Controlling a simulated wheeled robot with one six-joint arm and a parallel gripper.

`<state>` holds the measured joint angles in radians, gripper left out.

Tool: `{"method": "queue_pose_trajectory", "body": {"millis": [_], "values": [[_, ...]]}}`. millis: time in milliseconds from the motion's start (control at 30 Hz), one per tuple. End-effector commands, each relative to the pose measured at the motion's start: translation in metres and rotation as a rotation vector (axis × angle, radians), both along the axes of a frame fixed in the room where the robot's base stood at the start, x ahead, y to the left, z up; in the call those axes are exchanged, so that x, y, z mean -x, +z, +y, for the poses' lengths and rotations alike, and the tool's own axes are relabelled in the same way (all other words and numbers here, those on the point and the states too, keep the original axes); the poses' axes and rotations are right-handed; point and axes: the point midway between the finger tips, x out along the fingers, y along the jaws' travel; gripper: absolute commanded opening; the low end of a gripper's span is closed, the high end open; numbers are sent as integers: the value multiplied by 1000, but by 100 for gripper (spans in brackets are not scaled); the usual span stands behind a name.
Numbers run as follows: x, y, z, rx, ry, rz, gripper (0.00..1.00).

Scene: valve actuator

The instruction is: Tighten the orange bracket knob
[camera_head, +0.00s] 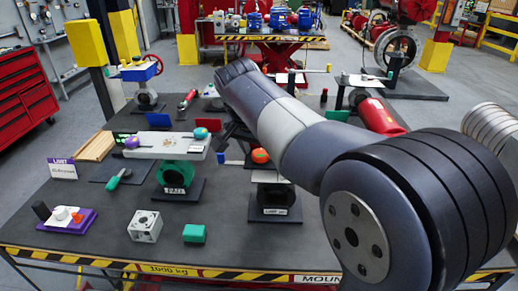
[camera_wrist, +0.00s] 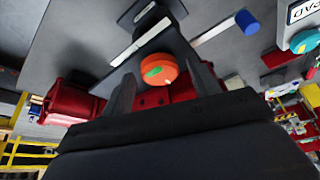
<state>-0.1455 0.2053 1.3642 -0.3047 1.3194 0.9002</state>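An orange knob with a green mark on its face (camera_head: 261,156) sits by the black stand with a white label (camera_head: 274,200), just right of the table's middle. It shows larger in the wrist view (camera_wrist: 159,69), in front of my gripper (camera_wrist: 160,72). My gripper's two dark fingers are apart, one on each side of the knob in the picture; I cannot tell whether they touch it. In the head view my gripper (camera_head: 232,135) hangs at the upper left of the knob, partly hidden by my arm.
A blue-ended rod (camera_wrist: 247,22) lies near. The table's front holds a metal block (camera_head: 145,226) and green block (camera_head: 194,233).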

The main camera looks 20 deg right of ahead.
Motion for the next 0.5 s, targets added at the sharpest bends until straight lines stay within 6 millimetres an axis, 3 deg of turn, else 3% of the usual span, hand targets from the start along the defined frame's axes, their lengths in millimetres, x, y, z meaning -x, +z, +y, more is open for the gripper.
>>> {"method": "queue_pose_trajectory", "body": {"millis": [333, 500], "values": [[1, 4, 1, -1, 0, -1, 62], [7, 26, 8, -1, 2, -4, 62]]}}
